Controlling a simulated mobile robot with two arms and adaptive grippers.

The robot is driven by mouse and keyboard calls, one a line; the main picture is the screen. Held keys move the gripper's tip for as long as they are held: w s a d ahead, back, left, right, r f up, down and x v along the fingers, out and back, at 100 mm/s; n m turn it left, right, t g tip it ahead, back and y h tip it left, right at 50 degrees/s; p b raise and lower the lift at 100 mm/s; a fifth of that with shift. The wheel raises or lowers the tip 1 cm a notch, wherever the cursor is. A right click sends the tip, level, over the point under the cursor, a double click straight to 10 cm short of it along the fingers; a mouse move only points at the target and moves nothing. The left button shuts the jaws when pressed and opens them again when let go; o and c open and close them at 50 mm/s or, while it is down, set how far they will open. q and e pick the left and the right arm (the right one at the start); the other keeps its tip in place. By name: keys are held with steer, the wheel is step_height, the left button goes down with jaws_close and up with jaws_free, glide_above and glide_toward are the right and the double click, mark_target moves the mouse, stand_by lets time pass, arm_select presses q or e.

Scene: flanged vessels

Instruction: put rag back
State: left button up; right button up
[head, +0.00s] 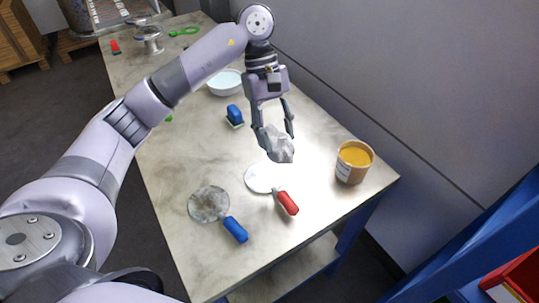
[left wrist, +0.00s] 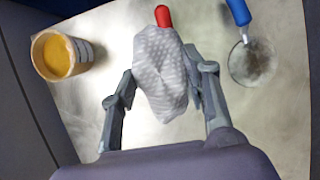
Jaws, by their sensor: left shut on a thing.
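The rag (head: 279,146) is a crumpled pale grey cloth. It hangs between the fingers of my left gripper (head: 272,133), which is shut on it above the table. In the left wrist view the rag (left wrist: 160,75) shows a dotted pattern between the two fingertips (left wrist: 162,80). In the head view it hangs behind a round disc with a red handle (head: 287,202); in the left wrist view it covers most of that tool. My right gripper is in neither view.
A jar of orange-yellow paste (head: 353,162) stands at the table's right edge. A round disc with a blue handle (head: 235,229) lies at the front. A blue-handled brush (head: 234,115) and a white bowl (head: 226,82) are farther back. A wall runs along the right.

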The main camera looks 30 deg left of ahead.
arm_select(q)
steer(key=w+a+r+n+t, duration=0.3)
steer(key=w+a+r+n, duration=0.25)
steer(key=n, duration=0.35)
steer(key=shift+n+t+h, duration=0.3)
steer(key=shift+t, duration=0.1)
steer(key=f+p, duration=0.1)
steer(key=f, duration=0.4)
steer(key=f+p, duration=0.2)
steer(key=f, duration=0.3)
steer(key=f+p, duration=0.1)
steer(key=f, duration=0.4)
steer(key=shift+a+f, duration=0.3)
step_height(320, 180, down, 3)
steer(key=shift+f+p, duration=0.15)
steer(key=shift+p, duration=0.4)
steer(key=shift+f, duration=0.25)
steer(key=o, duration=1)
steer(key=shift+w, duration=0.1)
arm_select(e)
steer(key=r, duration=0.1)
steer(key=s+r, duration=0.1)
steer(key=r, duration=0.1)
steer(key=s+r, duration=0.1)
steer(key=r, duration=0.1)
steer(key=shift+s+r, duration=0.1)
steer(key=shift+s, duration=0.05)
arm_select(q)
steer(key=shift+r, duration=0.1)
